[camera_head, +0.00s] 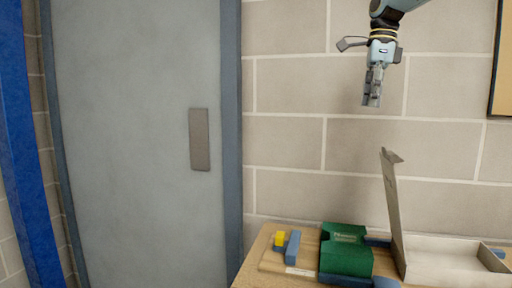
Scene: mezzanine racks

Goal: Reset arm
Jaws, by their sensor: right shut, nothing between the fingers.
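My right gripper (372,100) hangs from the upper right, pointing down. Its fingers are together with nothing between them. It is in the air in front of the block wall, above the wooden table (250,271) and apart from everything on it. My left gripper is out of view.
On the table stand a green box (346,258), an open pale box (440,262) with its lid raised, and a small board with a blue piece (293,247) and a yellow piece (279,239). A grey door (140,140) and blue post (22,150) are at left.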

